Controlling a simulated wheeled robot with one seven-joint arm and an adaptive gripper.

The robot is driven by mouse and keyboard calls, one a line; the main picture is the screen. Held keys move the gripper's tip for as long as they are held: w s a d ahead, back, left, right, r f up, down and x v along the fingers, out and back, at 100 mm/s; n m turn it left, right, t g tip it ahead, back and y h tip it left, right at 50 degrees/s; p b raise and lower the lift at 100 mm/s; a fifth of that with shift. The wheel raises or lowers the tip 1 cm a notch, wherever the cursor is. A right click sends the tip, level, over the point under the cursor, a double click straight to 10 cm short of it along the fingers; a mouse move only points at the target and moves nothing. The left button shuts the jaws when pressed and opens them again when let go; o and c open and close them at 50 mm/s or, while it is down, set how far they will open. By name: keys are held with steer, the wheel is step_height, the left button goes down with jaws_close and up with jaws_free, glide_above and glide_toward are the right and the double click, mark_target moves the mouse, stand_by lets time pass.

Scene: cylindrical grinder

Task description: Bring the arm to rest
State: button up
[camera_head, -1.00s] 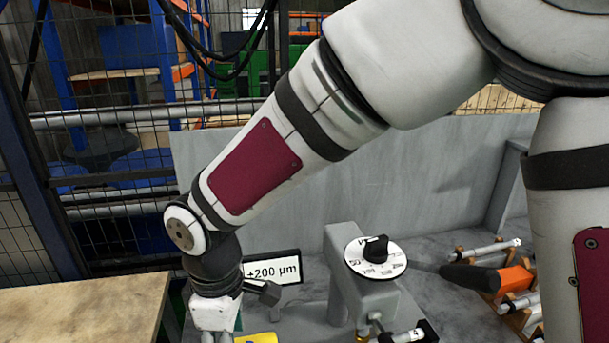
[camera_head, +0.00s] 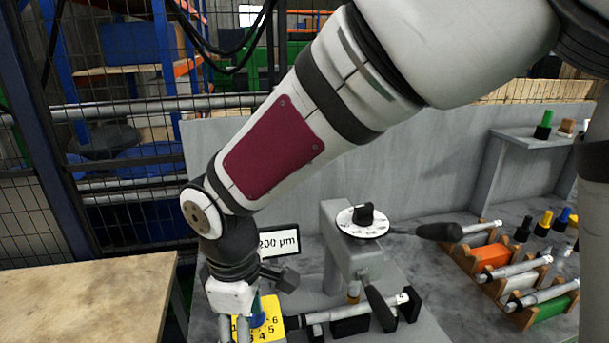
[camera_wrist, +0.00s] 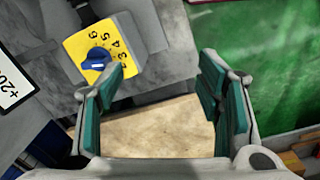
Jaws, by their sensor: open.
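My gripper (camera_wrist: 165,105) is open and empty in the wrist view, its teal-padded fingers wide apart with a pale board surface and grey floor seen between and beyond them. In the head view my gripper (camera_head: 236,332) hangs at the lower end of my arm, cut off by the bottom edge. It is in front of the yellow dial plate (camera_head: 268,318) of the grinder. In the wrist view the yellow plate with its blue knob (camera_wrist: 96,60) lies just beyond the left finger; I cannot tell whether they touch.
A display (camera_head: 279,241) reading 200 µm stands behind my wrist. The grinder's round white dial (camera_head: 362,222) is to the right. Racks with cylinders (camera_head: 520,270) stand farther right. A wooden table (camera_head: 85,300) is at the left, with a mesh fence behind.

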steer(key=w+d+r+m+t, duration=0.1)
steer(key=w+d+r+m, duration=0.1)
steer(key=d+r+m, duration=0.5)
steer(key=s+d+r+m+t, duration=0.1)
steer(key=s+d+r+m, duration=0.1)
steer(key=d, duration=0.5)
steer(key=s+d+r+m+t, duration=0.1)
steer(key=s+d+r+m, duration=0.2)
steer(key=d, duration=0.4)
steer(key=s+d+r+m+t, duration=0.2)
steer(key=s+d+r+m, duration=0.1)
steer(key=d, duration=0.4)
steer(key=shift+s+r+m, duration=0.2)
steer(key=shift+s+m, duration=0.5)
steer(key=shift+s, duration=0.3)
